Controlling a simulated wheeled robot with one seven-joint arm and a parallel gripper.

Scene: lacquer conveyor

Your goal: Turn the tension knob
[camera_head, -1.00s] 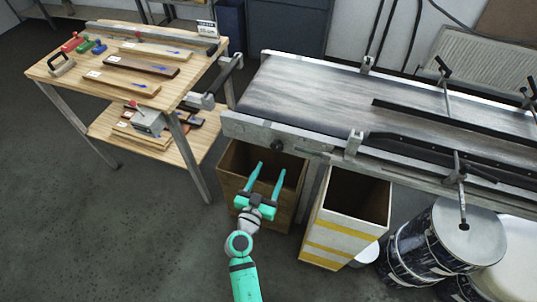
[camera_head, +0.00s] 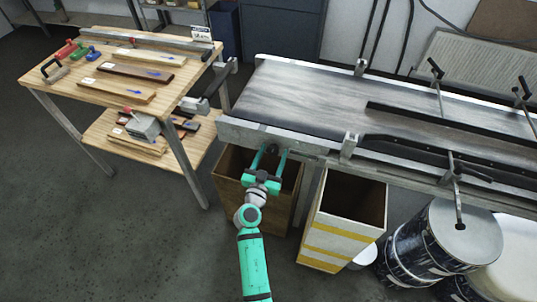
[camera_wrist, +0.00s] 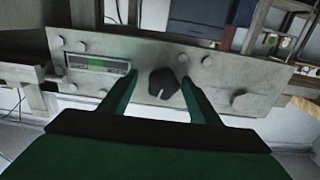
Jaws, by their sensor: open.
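The tension knob is a small black knob (camera_head: 271,149) on the grey metal side plate at the conveyor's near left end. In the wrist view the knob (camera_wrist: 163,84) has a pale mark at its lower edge. My gripper (camera_head: 274,153) is open and points at the plate from the front. In the wrist view the knob appears between the two green fingers of my gripper (camera_wrist: 158,80), closer to the right finger. I cannot tell whether the fingertips reach around it. A slot-shaped indicator (camera_wrist: 95,64) with a green patch is left of the knob.
A wooden bin (camera_head: 226,189) stands under the plate, below my gripper. A white bin with yellow stripes (camera_head: 330,236) is to its right. Drums (camera_head: 425,251) stand further right. A wooden workbench (camera_head: 98,94) is at left. The floor at left front is clear.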

